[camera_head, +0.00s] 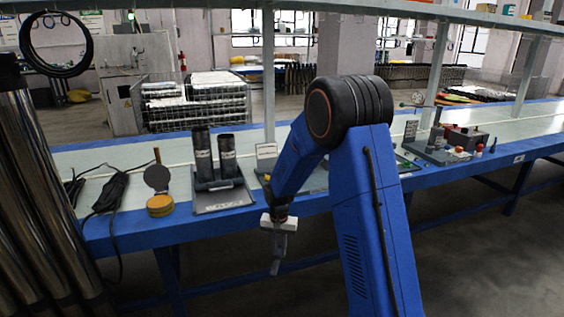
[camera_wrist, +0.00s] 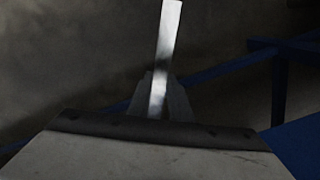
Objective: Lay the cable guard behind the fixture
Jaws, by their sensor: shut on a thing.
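My gripper (camera_head: 279,245) hangs in front of the blue bench's front edge, below the level of its top, pointing down. It is shut on a narrow pale grey strip, seemingly the cable guard (camera_head: 275,267). In the wrist view the strip (camera_wrist: 168,45) sticks out lengthwise from between the dark fingers (camera_wrist: 160,100); its held end is partly hidden. A grey stand (camera_head: 222,198) with two dark upright tubes (camera_head: 203,155) is on the bench, up and left of my gripper; it may be the fixture.
The bench edge (camera_head: 150,240) lies between my gripper and the bench top. Black cables (camera_head: 108,190) and a yellow round tin (camera_head: 160,205) lie left of the stand. A small sign (camera_head: 267,152) stands to its right. A device with coloured knobs (camera_head: 460,140) is farther right.

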